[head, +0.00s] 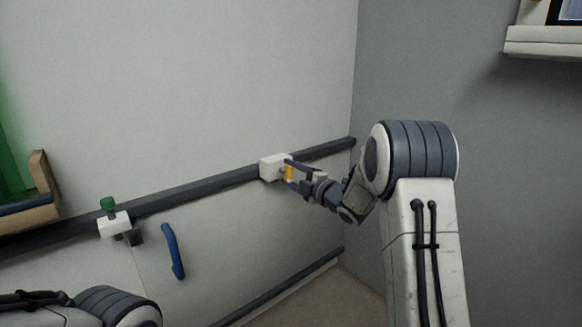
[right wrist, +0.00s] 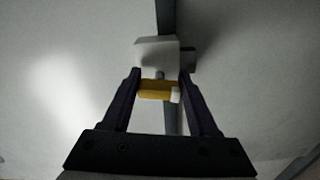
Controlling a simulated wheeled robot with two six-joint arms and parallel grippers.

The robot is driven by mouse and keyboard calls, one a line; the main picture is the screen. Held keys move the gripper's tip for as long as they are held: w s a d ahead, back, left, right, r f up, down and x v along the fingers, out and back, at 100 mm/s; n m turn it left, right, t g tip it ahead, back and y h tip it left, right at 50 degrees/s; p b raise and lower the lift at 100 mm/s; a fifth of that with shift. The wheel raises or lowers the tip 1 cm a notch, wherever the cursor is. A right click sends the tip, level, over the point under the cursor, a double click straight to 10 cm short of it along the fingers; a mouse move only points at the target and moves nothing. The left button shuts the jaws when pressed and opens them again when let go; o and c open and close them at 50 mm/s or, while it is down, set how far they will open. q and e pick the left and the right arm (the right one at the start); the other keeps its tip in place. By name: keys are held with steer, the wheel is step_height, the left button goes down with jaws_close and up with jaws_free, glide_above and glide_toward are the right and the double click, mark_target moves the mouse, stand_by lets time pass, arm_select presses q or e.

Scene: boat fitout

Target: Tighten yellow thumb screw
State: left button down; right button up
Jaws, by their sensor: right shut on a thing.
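The yellow thumb screw (head: 289,172) sticks out from a white block (head: 272,167) on the dark wall rail. My right gripper (head: 290,173) is shut on it. In the right wrist view the yellow thumb screw (right wrist: 155,90) lies between the two fingers of my right gripper (right wrist: 160,88), with a small white patch at its right end. A short grey shaft (right wrist: 159,75) joins it to the white block (right wrist: 156,52) behind. My left gripper is not in view; only part of my left arm shows at the bottom left of the head view.
The dark rail (head: 200,190) runs along the light wall to the corner. A second white block (head: 114,222) with a green knob (head: 107,203) is on it further left. A blue handle (head: 173,251) hangs below the rail. A white shelf (head: 543,40) is at upper right.

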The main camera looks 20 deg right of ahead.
steer(key=m+p, duration=0.2)
steer(key=m, duration=0.1)
steer(key=shift+d+m+p, duration=0.1)
steer(key=shift+m+p, duration=0.25)
steer(key=shift+m, duration=0.05)
steer(key=m+p, duration=0.3)
steer(key=m, duration=0.1)
steer(key=shift+f+m+p, duration=0.1)
steer(key=shift+m+p, duration=0.2)
steer(key=shift+p, duration=0.1)
steer(key=m+p, duration=0.3)
steer(key=m, duration=0.1)
steer(key=shift+s+f, duration=0.1)
steer(key=shift+a+f+m+p, duration=0.15)
steer(key=shift+a+m+p, duration=0.1)
steer(key=shift+m+p, duration=0.9)
steer(key=o, duration=1.4)
